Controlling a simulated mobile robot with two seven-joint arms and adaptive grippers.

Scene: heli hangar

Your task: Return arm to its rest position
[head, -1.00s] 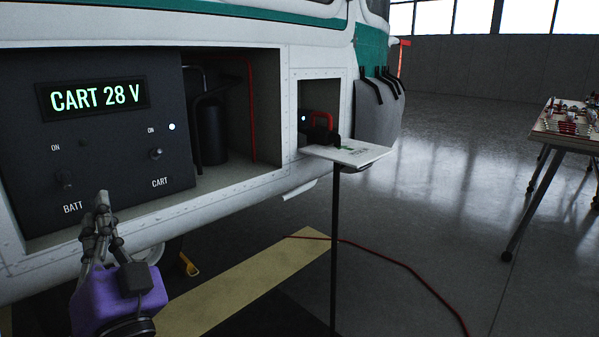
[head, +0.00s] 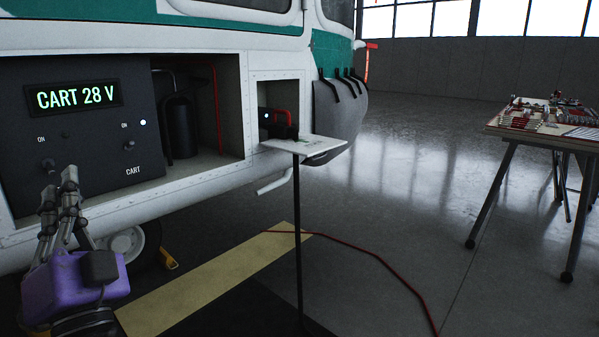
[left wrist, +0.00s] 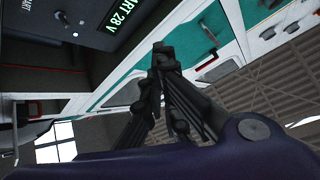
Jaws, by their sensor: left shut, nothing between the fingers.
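My left gripper (head: 60,208) is shut and empty at the lower left of the head view, in front of the helicopter's lower side. Its purple wrist housing shows below the fingers. In the left wrist view the fingers (left wrist: 160,48) meet at their tips with nothing between them. The black panel (head: 85,140) in the helicopter's bay reads "CART 28 V", with a lit white lamp and two toggle switches. The gripper overlaps the panel's lower left corner in the picture, and I see no contact. My right gripper is not in view.
An open hatch flap (head: 318,147) juts out over a thin dark pole (head: 298,240). A red cable (head: 385,265) runs along the floor. A table with tools (head: 540,135) stands at the right.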

